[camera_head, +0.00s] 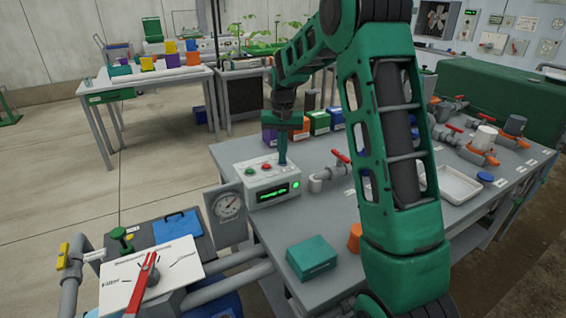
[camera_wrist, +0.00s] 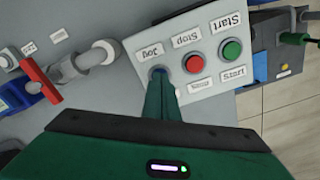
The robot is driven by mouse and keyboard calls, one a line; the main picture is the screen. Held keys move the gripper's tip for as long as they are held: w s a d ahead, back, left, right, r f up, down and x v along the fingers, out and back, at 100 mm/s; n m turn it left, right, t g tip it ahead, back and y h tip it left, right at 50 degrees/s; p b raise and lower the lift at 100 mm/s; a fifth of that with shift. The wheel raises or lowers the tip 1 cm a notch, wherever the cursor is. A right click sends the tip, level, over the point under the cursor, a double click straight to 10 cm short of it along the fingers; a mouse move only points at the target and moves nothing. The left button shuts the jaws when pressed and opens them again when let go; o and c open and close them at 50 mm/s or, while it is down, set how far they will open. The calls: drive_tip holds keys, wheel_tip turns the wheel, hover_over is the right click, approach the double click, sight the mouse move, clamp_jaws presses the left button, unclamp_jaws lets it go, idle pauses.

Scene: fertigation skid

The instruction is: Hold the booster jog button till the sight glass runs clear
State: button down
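The booster control box (camera_head: 262,178) stands on the grey bench, with a lit green display and a lit green lamp on its front. In the wrist view its top panel (camera_wrist: 205,87) carries a green Start button (camera_wrist: 231,50), a red Stop button (camera_wrist: 194,63) and a blue button (camera_wrist: 157,72) labelled Jog. My gripper (camera_head: 283,162) points down at the box, fingers together with nothing between them. In the wrist view its fingertips (camera_wrist: 160,84) are at the Jog button and partly cover it. I cannot tell how far the button is pressed. I cannot make out the sight glass.
A pressure gauge (camera_head: 228,206) stands left of the box. A red-handled valve (camera_head: 341,157) is close to its right. A teal box (camera_head: 312,257) lies on the bench in front. A white panel with a red lever (camera_head: 145,280) is at lower left. Open floor lies left.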

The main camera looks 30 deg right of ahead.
wheel_tip(320, 180, up, 7)
idle(1.2)
idle(0.3)
drive_tip(key=s+d+r, duration=0.2)
drive_tip(key=s, duration=0.8)
drive_tip(key=s+d+r, duration=0.1)
drive_tip(key=s+r, duration=0.1)
drive_tip(key=s, duration=0.9)
drive_tip(key=s+a+f, duration=0.1)
drive_tip(key=s+f, duration=0.1)
drive_tip(key=s, duration=0.9)
drive_tip(key=s+a+f, duration=0.1)
drive_tip(key=s+f, duration=0.2)
drive_tip(key=s, duration=0.7)
drive_tip(key=shift+s+f, duration=0.3)
drive_tip(key=shift+s, duration=0.05)
